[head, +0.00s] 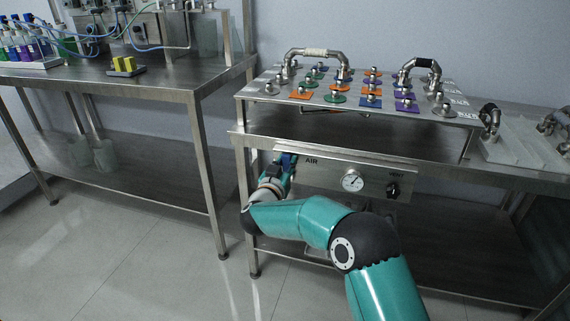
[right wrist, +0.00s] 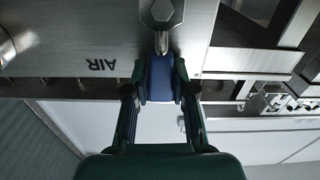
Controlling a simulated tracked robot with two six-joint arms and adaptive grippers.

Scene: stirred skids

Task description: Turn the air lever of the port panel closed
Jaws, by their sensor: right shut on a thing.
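The port panel (head: 325,178) is a metal plate under the right bench's top, marked AIR. Its air lever has a blue handle, seen in the right wrist view (right wrist: 160,78), where the AIR lettering is upside down. There the handle runs straight down the picture from a metal hexagonal pivot (right wrist: 162,12). My right gripper (right wrist: 158,92) is shut on the blue handle, one finger on each side. In the head view, the right gripper (head: 285,165) is at the panel's left end, and my arm partly hides the lever. My left gripper is not in view.
A gauge (head: 352,180) and a black knob (head: 393,190) sit right of the lever. Above stands a raised board (head: 355,108) with coloured plates and metal handles. A second bench (head: 130,82) stands left. The floor (head: 130,255) at front left is clear.

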